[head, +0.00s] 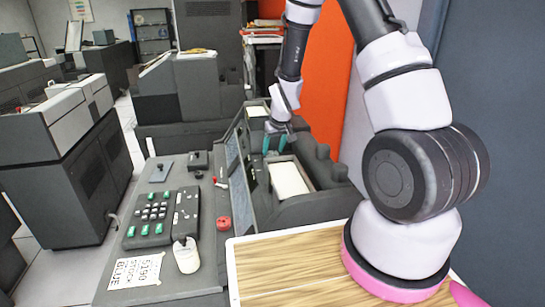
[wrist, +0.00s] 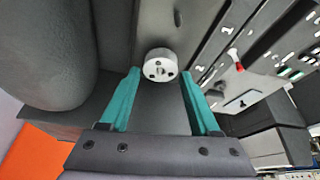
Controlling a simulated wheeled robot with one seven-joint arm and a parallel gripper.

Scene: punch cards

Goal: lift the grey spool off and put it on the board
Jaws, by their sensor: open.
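A round light-grey piece with dark holes in its face, which looks like the grey spool (wrist: 161,65), sits on a dark grey machine surface in the wrist view. My gripper (wrist: 160,78) is open, with its teal fingers to the left and right of the spool in the picture; no contact shows. In the head view my gripper (head: 274,147) is over the dark machine, beside a cream card tray. I cannot make out the spool there. A wood-grained board (head: 285,262) with a pale rim lies at the bottom, partly behind my arm's base.
The console has a keypad (head: 153,211), a red knob (head: 223,223), a white cup-like piece (head: 186,256) and a paper label (head: 136,271). The cream card stack (head: 289,180) and rounded dark housings stand close to my gripper. The board's visible part is bare.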

